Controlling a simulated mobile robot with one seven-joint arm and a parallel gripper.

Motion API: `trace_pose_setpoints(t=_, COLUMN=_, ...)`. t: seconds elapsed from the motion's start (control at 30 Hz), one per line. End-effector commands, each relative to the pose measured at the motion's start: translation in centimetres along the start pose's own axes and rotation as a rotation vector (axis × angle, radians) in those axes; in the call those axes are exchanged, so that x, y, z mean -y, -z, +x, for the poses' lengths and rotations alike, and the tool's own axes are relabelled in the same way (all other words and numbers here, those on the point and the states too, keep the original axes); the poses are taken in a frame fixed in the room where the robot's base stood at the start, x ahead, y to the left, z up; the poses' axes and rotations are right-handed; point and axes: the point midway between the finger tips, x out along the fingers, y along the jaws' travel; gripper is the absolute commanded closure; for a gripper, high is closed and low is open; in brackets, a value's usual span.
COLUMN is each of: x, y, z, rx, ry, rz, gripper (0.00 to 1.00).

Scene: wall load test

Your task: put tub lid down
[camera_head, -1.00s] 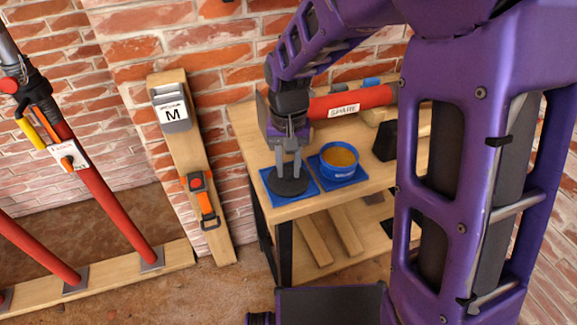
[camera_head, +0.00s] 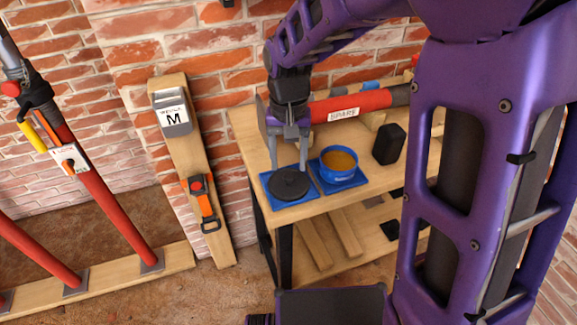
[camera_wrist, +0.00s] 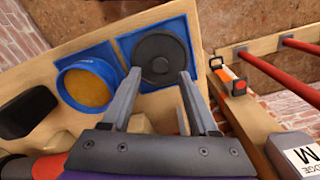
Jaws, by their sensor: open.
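The tub lid (camera_head: 289,184) is a dark round disc with a raised knob. It lies flat on the left blue mat (camera_head: 269,194) on the wooden workbench. The blue tub (camera_head: 339,162), open and showing orange-brown contents, stands on the right blue mat (camera_head: 353,183). My gripper (camera_head: 289,168) is open and empty, with its fingers apart just above and behind the lid. In the wrist view the lid (camera_wrist: 161,58) lies beyond the fingertips of my gripper (camera_wrist: 160,76), and the tub (camera_wrist: 88,86) is to its left.
A red cylinder (camera_head: 350,104) lies at the back of the bench, and a black block (camera_head: 389,144) stands right of the tub. A board with a grey box marked M (camera_head: 172,114) leans on the wall at left. Red props (camera_head: 108,205) stand further left.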

Motion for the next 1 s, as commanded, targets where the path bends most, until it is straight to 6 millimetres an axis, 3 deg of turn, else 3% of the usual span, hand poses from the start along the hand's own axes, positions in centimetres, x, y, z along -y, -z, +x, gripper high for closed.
trace_pose_setpoints(t=0.03, x=0.0, y=0.1, z=-1.5, rx=-0.005, ry=0.002, rz=0.0, gripper=0.4)
trace_pose_setpoints(t=0.2, x=0.0, y=0.1, z=-5.2, rx=-0.004, ry=0.001, rz=-0.001, gripper=0.4)
trace_pose_setpoints(t=0.4, x=0.0, y=0.1, z=-7.9, rx=-0.002, ry=0.001, rz=0.0, gripper=0.4)
trace_pose_setpoints(t=0.87, x=0.0, y=0.0, z=-8.7, rx=-0.001, ry=0.001, rz=0.001, gripper=0.4)
trace_pose_setpoints(t=1.0, x=0.8, y=1.0, z=-9.6, rx=-0.039, ry=0.038, rz=0.045, gripper=0.4)
